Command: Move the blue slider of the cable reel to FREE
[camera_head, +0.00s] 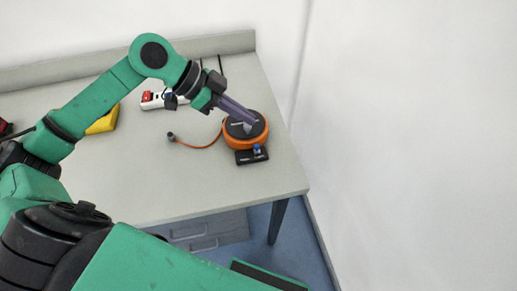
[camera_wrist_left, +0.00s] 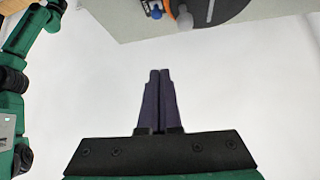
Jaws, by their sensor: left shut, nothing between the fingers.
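The cable reel (camera_head: 234,141) is an orange drum with a dark top, near the right end of the table. A small dark plate (camera_head: 244,158) with white lettering is at its front. The blue slider (camera_head: 257,149) stands on this plate, toward its right side; the lettering is too small to read. My left gripper (camera_head: 254,121) is shut and empty, over the reel's top in the head view, behind the slider. In the left wrist view the shut fingers (camera_wrist_left: 160,74) appear below and apart from the blue slider (camera_wrist_left: 156,13) and the reel (camera_wrist_left: 235,11). My right gripper is out of view.
An orange cable (camera_head: 200,147) runs left from the reel to a dark plug (camera_head: 171,136). A white power strip (camera_head: 153,100) with a red switch and a yellow object (camera_head: 103,123) lie farther left. The table's front (camera_head: 200,205) is clear. A wall is at right.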

